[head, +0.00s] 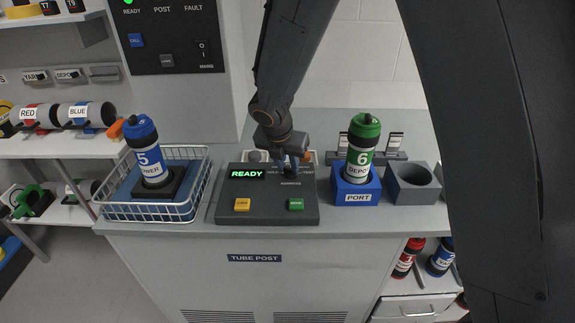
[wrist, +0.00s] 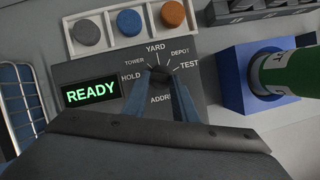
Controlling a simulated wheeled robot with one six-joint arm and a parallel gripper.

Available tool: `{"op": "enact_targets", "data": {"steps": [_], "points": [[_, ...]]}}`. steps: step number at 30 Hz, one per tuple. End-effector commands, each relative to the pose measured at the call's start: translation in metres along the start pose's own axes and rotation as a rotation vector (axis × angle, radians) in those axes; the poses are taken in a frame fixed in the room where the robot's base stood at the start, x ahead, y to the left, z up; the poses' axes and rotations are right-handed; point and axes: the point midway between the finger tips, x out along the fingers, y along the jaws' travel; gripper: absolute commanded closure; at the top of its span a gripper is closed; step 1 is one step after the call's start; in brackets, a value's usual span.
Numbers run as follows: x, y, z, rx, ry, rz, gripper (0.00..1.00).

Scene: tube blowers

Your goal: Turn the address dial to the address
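The address dial (wrist: 160,74) is a small dark knob on the grey control panel (wrist: 112,116). The marks HOLD, TOWER, YARD, DEPOT and TEST fan around it, with ADDRESS partly covered below. My gripper (wrist: 161,77) has its two blue-grey fingers on either side of the knob, with no clear gap. The dial's pointer is hidden, so its setting cannot be read. In the head view my gripper (head: 291,170) is down at the panel and covers the dial. A green-topped carrier (head: 361,145) marked 6 DEPOT stands upright in the blue PORT block (head: 356,197).
The READY display (wrist: 91,93) is lit green. A wire basket (head: 150,212) holds blue carrier 5 (head: 146,150), marked TOWER. An empty grey holder (head: 413,192) stands right of the port. Yellow (head: 242,204) and green (head: 296,204) buttons sit at the panel's front.

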Motion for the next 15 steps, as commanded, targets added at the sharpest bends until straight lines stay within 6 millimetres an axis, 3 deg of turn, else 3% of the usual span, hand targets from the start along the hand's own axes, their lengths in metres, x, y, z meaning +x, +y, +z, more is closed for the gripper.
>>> {"op": "enact_targets", "data": {"steps": [15], "points": [[-0.0004,0.0027,0.0011,0.109,-0.001,-0.044,0.97]]}}
